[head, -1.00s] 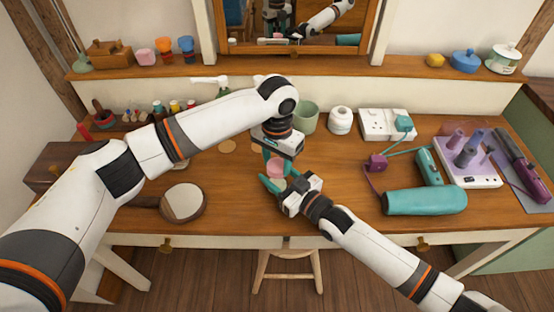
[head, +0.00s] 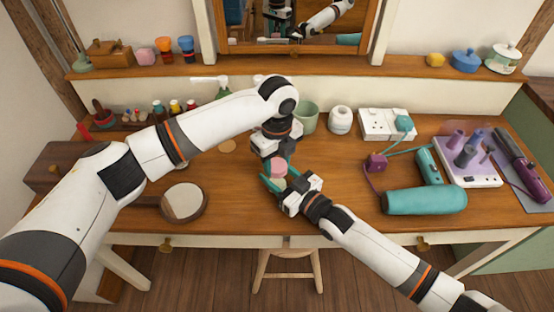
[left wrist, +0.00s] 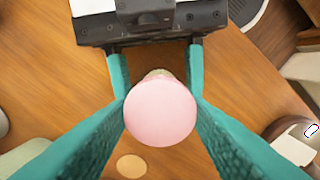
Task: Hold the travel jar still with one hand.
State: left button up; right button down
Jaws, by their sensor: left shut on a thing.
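The travel jar (head: 278,183) stands at the front middle of the wooden dressing table, mostly hidden by my grippers. Its round pink lid (left wrist: 160,110) shows from above in the left wrist view. My left gripper (head: 278,165) comes down from above, its teal fingers shut on the lid from both sides. My right gripper (head: 277,178) reaches in low from the front right. Its teal fingers lie around the jar's sides, and its dark body shows at the top of the left wrist view. Whether its fingers press on the jar is hidden.
A hand mirror (head: 184,201) lies to the left. A teal hair dryer (head: 425,200), a power strip (head: 387,125) and a purple-topped stand (head: 470,172) are to the right. A green cup (head: 306,117) and a white jar (head: 340,120) stand behind. A stool (head: 288,254) is below.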

pick_arm(q)
jog(key=o, duration=1.1)
jog(key=shift+r, duration=2.3)
jog(key=shift+c, duration=0.5)
jog(key=n, duration=0.4)
jog(key=shift+r, duration=0.4)
jog(key=n, duration=0.3)
jog(key=r+n, duration=0.1)
jog(key=n, duration=0.6)
jog(key=shift+r, duration=0.4)
jog(key=n, duration=0.5)
jog(key=shift+r, duration=0.4)
